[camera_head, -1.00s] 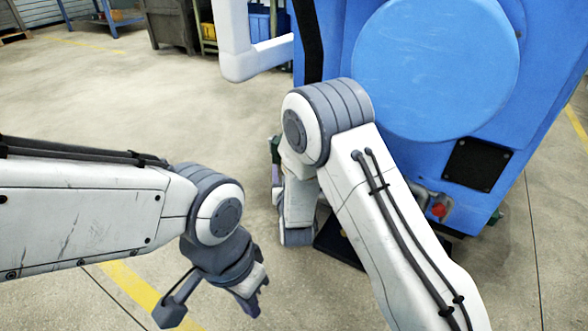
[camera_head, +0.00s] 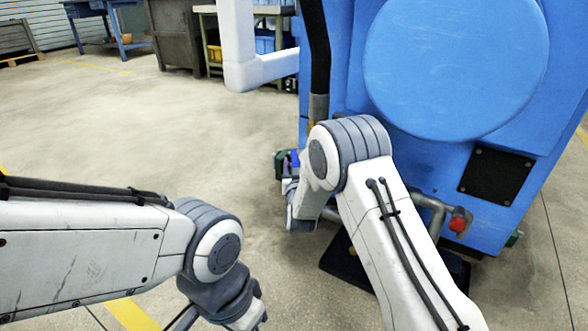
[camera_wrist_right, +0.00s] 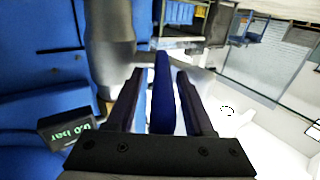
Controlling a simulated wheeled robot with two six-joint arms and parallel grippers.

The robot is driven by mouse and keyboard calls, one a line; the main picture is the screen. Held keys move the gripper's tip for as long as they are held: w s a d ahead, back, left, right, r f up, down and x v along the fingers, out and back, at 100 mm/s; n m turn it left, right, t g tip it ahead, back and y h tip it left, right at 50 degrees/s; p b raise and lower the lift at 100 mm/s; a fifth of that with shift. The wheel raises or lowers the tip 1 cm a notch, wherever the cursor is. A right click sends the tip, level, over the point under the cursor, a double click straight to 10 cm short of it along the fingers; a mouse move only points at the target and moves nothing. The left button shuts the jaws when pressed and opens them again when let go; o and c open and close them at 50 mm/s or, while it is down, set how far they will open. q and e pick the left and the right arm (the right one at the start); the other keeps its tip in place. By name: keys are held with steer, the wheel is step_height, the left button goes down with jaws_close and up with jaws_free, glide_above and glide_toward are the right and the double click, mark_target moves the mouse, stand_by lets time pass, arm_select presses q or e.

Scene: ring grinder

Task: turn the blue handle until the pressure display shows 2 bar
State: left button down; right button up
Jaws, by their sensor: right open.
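The blue handle (camera_wrist_right: 162,95) is a narrow dark blue bar in the right wrist view. It stands between the two dark fingers of my right gripper (camera_wrist_right: 160,74), which is open with a gap showing on each side. The pressure display (camera_wrist_right: 76,130), a dark box with green digits at the left of that view, appears to read 0.0 bar. In the head view, my right gripper (camera_head: 291,163) is small and partly hidden behind its wrist, beside the machine's left edge. My left gripper (camera_head: 250,318) hangs at the bottom edge, cut off; its jaws are unclear.
The large blue machine (camera_head: 455,65) fills the right side. A white bent arm (camera_head: 262,70) sticks out at its upper left. A red knob (camera_head: 458,222) sits low on it, above a black mat (camera_head: 343,270). A workbench (camera_head: 240,28) stands behind. The floor at left is clear.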

steer(key=shift+w, duration=0.2)
steer(key=shift+a, duration=0.1)
jaws_close()
stand_by(1.2)
